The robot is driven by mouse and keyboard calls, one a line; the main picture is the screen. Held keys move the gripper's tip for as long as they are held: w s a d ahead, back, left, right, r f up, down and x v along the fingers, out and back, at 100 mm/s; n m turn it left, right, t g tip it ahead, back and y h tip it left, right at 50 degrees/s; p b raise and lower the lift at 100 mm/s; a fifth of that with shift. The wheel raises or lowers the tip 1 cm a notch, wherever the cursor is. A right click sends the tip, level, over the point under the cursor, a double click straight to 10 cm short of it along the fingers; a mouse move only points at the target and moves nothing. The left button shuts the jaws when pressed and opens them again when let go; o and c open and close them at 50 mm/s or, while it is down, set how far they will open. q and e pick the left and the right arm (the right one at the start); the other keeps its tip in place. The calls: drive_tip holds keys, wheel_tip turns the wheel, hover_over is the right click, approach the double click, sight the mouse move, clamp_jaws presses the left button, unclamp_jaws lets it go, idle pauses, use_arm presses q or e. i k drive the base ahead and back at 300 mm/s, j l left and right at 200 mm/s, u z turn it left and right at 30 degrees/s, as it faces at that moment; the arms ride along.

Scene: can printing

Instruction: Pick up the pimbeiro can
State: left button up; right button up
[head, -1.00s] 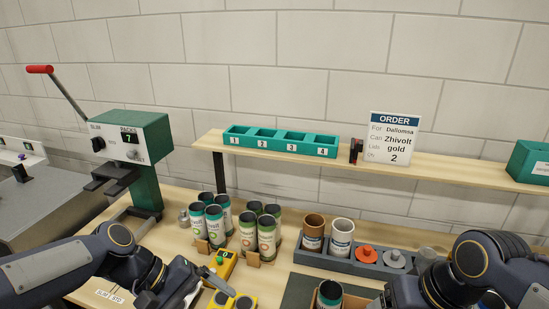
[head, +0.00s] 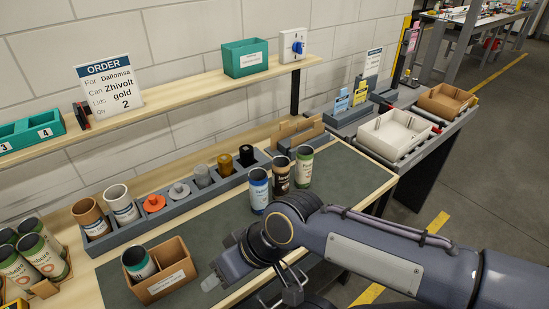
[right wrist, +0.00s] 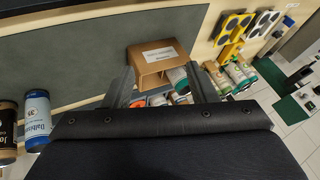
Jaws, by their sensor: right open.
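Three printed cans stand upright in a row on the dark mat (head: 330,190): a blue can (head: 258,189), a dark brown can (head: 281,176) and a green-and-cream can (head: 303,167). I cannot read which is the pimbeiro can. The right wrist view shows the blue can (right wrist: 37,118) and part of the dark can (right wrist: 7,130) at its left edge. My right gripper (head: 212,283) is open and empty over the mat's front edge, apart from these cans. Its fingers frame the cardboard box (right wrist: 155,68) in the wrist view. My left gripper is out of view.
The cardboard box (head: 172,285) holds a teal-and-white can (head: 137,263). A grey rack (head: 185,204) behind the mat holds cups and lids. Several green cans (head: 38,255) stand at left. A shelf (head: 185,85) runs along the wall. Trays (head: 393,135) sit on the conveyor at right.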

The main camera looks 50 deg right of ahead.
sight(304, 153)
drive_tip(key=k+z, duration=0.15)
drive_tip(key=z, duration=1.85)
drive_tip(key=i+l+u, duration=0.15)
drive_tip(key=u, duration=0.95)
drive_tip(key=i+l+u, duration=0.1)
drive_tip(key=l+u, duration=0.35)
drive_tip(key=l, duration=0.25)
drive_tip(key=l+u, duration=0.4)
drive_tip(key=l, duration=0.3)
drive_tip(key=k+l, duration=0.1)
drive_tip(key=l, duration=1)
drive_tip(key=i+u, duration=0.05)
